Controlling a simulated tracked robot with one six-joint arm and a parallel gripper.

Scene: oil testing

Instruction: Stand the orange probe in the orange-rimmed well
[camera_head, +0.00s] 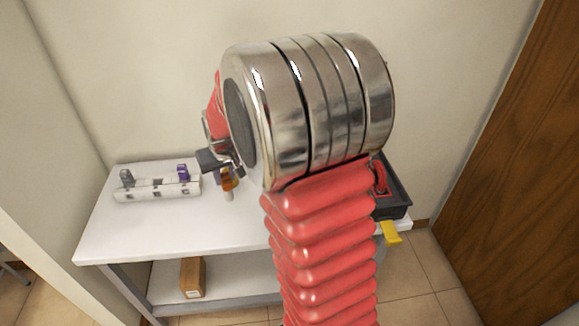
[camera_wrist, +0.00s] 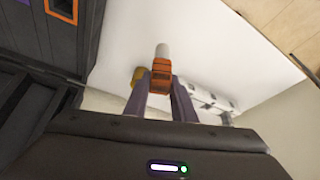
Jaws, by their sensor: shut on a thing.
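My gripper (camera_wrist: 161,90) is shut on the orange probe (camera_wrist: 161,68), whose white end (camera_wrist: 162,50) points away from the wrist. In the head view the probe (camera_head: 229,183) hangs below my gripper (camera_head: 227,170), in front of the white tabletop, with its pale end down. The orange-rimmed well (camera_wrist: 63,19) is at the top left of the wrist view, in a dark block, partly cut off by the frame edge. The probe is apart from it. In the head view my arm hides part of the table.
A white rack (camera_head: 150,190) on the table's left holds a grey probe (camera_head: 127,178) and a purple probe (camera_head: 183,172). A black container (camera_head: 397,200) is at the right end, partly behind my arm. A brown box (camera_head: 192,277) sits on the lower shelf.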

